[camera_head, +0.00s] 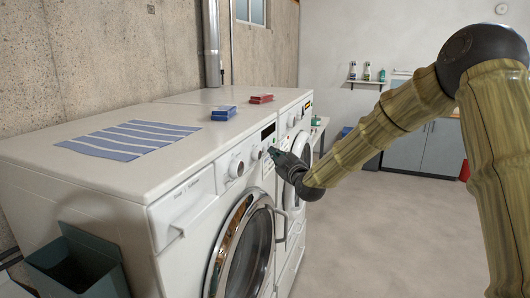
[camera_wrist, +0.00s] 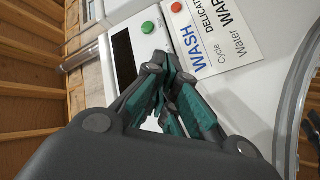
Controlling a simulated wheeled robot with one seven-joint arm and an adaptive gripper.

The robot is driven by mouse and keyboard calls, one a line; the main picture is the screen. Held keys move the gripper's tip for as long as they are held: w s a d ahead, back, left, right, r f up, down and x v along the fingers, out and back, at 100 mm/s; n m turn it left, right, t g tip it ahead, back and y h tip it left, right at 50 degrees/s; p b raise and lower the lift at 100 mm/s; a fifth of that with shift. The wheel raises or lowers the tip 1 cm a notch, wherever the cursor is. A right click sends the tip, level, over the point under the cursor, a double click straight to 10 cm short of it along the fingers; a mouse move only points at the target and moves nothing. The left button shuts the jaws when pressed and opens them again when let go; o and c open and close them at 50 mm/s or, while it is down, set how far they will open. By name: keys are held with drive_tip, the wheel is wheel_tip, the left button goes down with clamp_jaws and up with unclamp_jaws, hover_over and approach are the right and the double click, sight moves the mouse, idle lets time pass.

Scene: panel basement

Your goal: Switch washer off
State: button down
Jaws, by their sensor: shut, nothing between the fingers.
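The near white washer (camera_head: 190,205) stands against the left wall, with a round glass door, knobs and a dark display (camera_head: 268,131) on its front panel. My gripper (camera_head: 274,153) is shut and empty, with its fingertips at this panel, to the right of the knobs. In the wrist view my gripper (camera_wrist: 166,62) points at the panel just below a green button (camera_wrist: 147,27). A red button (camera_wrist: 177,7) sits to the right of the green one. A label (camera_wrist: 212,38) beside them reads WASH, Cycle DELICATE, Water WARM. I cannot tell whether the fingertips touch the panel.
A second white machine (camera_head: 299,117) stands just beyond. A striped blue cloth (camera_head: 130,138), a blue box (camera_head: 223,113) and a red box (camera_head: 261,99) lie on top. A dark green bin (camera_head: 75,265) is at lower left. The floor to the right is clear.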

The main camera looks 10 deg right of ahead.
drive_tip(key=shift+d, duration=0.1)
drive_tip(key=s+d, duration=0.1)
drive_tip(key=d, duration=0.1)
drive_tip(key=s+d+b, duration=0.1)
drive_tip(key=s+d, duration=0.1)
drive_tip(key=shift+s+d, duration=0.2)
drive_tip(key=shift+d, duration=0.2)
idle(0.4)
idle(1.2)
